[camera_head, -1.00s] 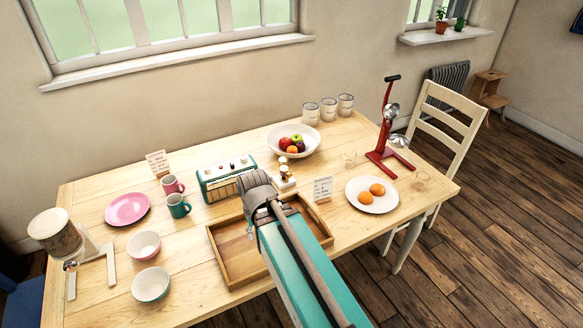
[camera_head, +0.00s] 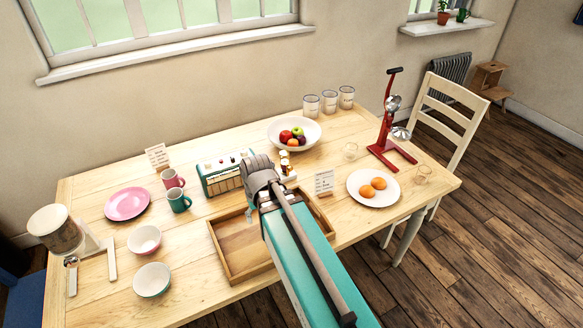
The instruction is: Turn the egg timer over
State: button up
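A small item with brown, yellow and white parts (camera_head: 287,164) stands on the table just right of my gripper, behind the wooden tray. It may be the egg timer, but it is too small and partly covered to be sure. My gripper (camera_head: 255,170) is over the back of the tray, in front of the teal-and-cream radio-like box. My wrist and teal arm hide the fingers, so I cannot see whether they are open or hold anything.
The wooden tray (camera_head: 228,272) lies under my arm. A teal-and-cream box (camera_head: 221,177), mugs (camera_head: 179,201), a fruit bowl (camera_head: 276,141), a small sign (camera_head: 324,182), a plate with orange items (camera_head: 357,193) and a red press (camera_head: 384,140) surround it.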

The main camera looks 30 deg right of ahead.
jog(key=w+d+r+t+y+p, duration=0.2)
jog(key=w+d, duration=1.1)
jog(key=t, duration=0.2)
send_near(291, 167)
jog(key=v, duration=0.4)
jog(key=shift+s+d+f, duration=0.1)
jog(key=shift+d, duration=0.1)
jog(key=shift+f, duration=0.15)
jog(key=b+x, duration=1.2)
jog(key=x, duration=0.1)
jog(key=shift+w+a+f, duration=0.15)
jog(key=shift+w+a, duration=0.1)
